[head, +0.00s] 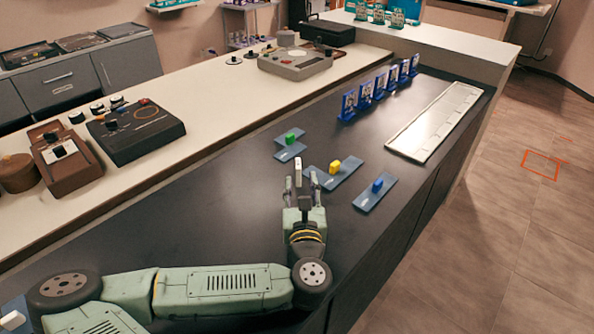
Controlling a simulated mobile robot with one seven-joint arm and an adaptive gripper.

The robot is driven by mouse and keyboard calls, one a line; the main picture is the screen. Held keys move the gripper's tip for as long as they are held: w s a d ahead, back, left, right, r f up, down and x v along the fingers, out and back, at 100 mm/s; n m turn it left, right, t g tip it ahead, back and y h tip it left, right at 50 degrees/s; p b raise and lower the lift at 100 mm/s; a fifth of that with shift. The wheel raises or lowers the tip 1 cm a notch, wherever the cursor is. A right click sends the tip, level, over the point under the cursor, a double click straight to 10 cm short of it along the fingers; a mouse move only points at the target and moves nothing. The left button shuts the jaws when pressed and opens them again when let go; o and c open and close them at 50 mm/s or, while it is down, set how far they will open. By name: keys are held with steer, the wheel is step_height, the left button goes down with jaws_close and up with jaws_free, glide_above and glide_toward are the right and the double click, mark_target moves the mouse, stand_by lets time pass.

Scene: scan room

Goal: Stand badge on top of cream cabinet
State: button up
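Several blue badges (378,88) with pale faces stand upright in a slanting row on the dark counter; which one the task means I cannot tell. A cream-topped cabinet (450,42) stands beyond the dark counter at the back right, with several teal stands (396,18) on it. It may be the cream cabinet of the task. My gripper (301,182) is over the middle of the dark counter, nearer than the badges and apart from them. Its two fingers are spread, and no held thing is clear between them. A pale block on a dark stem shows at the gripper and partly hides that gap.
A white tray (437,120) lies along the right edge. Devices (137,131) crowd the cream counter (215,105) at left.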

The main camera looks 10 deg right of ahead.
mark_target(299, 171)
steer(key=w+p, duration=0.1)
steer(key=w, duration=0.1)
steer(key=w+p, duration=0.1)
steer(key=w, duration=0.1)
steer(key=w+d+p, duration=0.1)
steer(key=w, duration=0.2)
steer(key=shift+r, duration=0.2)
steer(key=shift+w+d+f+p, duration=0.1)
steer(key=shift+w+p, duration=0.2)
jaws_close()
